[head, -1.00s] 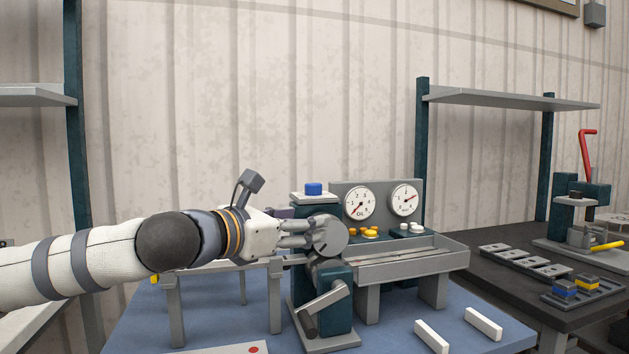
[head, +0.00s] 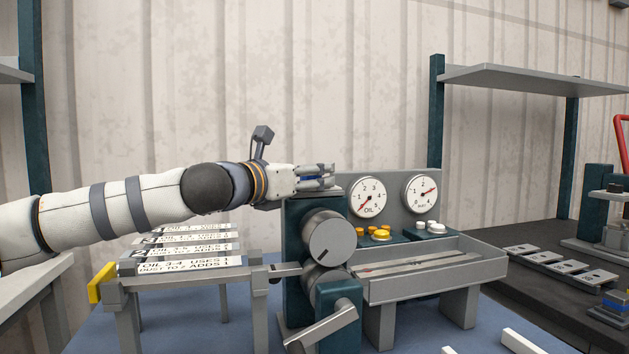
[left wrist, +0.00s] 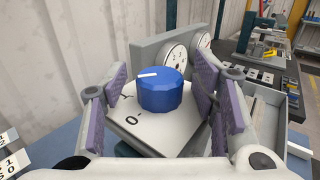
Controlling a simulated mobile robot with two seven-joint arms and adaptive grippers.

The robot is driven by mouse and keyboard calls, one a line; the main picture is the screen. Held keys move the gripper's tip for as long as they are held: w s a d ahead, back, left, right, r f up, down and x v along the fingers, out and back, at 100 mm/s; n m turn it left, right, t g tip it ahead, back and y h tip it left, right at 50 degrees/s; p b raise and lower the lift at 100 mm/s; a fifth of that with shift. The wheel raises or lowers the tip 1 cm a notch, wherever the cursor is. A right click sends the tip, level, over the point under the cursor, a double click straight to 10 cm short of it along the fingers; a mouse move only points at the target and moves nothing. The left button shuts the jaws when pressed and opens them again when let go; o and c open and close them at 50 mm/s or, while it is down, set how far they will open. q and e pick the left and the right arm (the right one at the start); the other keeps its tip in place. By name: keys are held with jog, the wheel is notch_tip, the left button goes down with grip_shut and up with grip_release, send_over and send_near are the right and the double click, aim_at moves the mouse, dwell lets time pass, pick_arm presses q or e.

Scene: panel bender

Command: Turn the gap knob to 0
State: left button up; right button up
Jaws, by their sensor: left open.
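The blue gap knob (left wrist: 160,95) sits on a pale plate (left wrist: 150,133) on top of the dark teal machine post (head: 297,222). In the left wrist view a white pointer line on its top points left, while a "0" mark lies on the plate at the near side. My left gripper (head: 317,177) is open at the top of the post. Its purple-padded fingers stand on either side of the knob, with gaps visible in the wrist view. In the head view the fingers hide most of the knob. My right gripper is not in view.
Below the knob are a large grey disc (head: 329,238) and a crank handle (head: 318,332). Two gauges, the oil gauge (head: 367,197) and another (head: 420,193), stand right of the gripper. A grey trough (head: 425,266) is in front of them. Labelled plates (head: 190,262) lie left.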

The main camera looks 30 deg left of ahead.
pick_arm(q)
jog(key=shift+w+r, duration=0.15)
jog(key=shift+w, duration=0.35)
jog(key=c, duration=1.2)
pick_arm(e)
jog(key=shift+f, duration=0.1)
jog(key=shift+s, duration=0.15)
